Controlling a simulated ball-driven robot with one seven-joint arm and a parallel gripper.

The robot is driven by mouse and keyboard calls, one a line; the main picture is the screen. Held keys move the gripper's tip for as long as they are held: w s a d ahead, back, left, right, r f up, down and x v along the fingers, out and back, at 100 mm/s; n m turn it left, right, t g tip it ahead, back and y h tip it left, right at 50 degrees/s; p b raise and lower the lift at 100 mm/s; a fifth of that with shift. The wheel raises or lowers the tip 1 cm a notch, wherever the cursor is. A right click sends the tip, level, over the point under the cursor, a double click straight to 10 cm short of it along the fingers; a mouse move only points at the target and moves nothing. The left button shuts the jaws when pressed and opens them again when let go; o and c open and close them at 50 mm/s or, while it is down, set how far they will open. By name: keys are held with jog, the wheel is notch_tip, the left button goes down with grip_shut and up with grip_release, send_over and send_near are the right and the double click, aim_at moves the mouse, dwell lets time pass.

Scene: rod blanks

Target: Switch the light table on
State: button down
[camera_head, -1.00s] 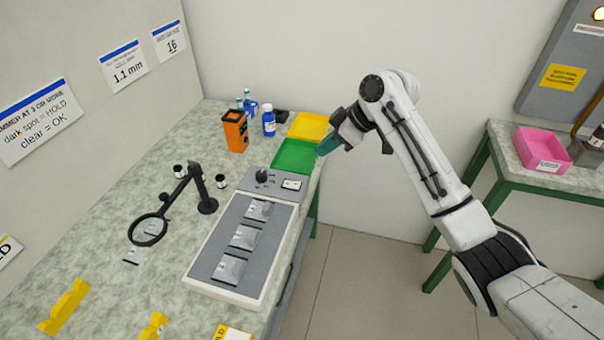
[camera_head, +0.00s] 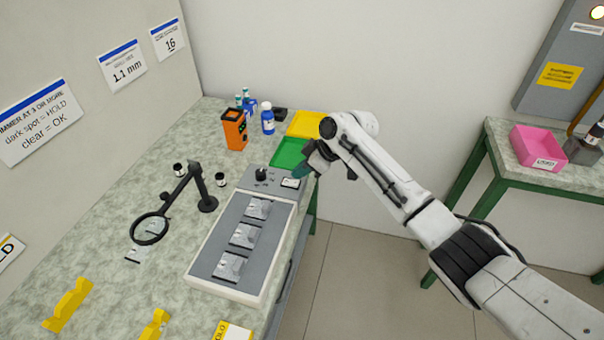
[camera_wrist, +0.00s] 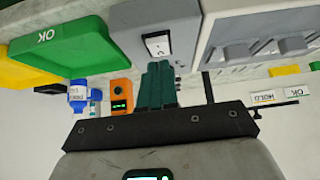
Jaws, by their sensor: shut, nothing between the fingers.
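The light table (camera_head: 197,270) is a pale box with a grey panel on the bench, with several small grey pieces on it; the panel looks unlit. Its grey control box (camera_head: 262,187) at the far end carries a black knob (camera_head: 261,174) and a white rocker switch (camera_head: 290,183). The switch also shows in the wrist view (camera_wrist: 158,45). My gripper (camera_head: 300,172) is just beyond the switch in the head view, its teal fingers (camera_wrist: 158,70) together and empty. In the wrist view the fingertips appear close to the switch; I cannot tell whether they touch.
A green tray (camera_head: 283,155) marked OK and a yellow tray (camera_head: 306,123) lie beyond the control box. An orange device (camera_head: 234,130), a blue bottle (camera_head: 268,119) and a magnifier on a stand (camera_head: 150,229) stand on the bench. A pink bin (camera_head: 540,149) sits on another table.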

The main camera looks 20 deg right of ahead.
aim_at(296, 182)
jog(key=shift+s+f, duration=0.1)
jog(key=shift+f, duration=0.9)
jog(key=shift+f+b, duration=0.5)
jog(key=shift+b, duration=0.1)
jog(key=shift+d+r+t+y, duration=0.1)
jog(key=shift+t+y, duration=0.2)
jog(key=shift+s, duration=0.1)
jog(key=shift+r, duration=0.2)
jog(key=shift+r+p, duration=0.5)
jog(key=shift+r, duration=0.2)
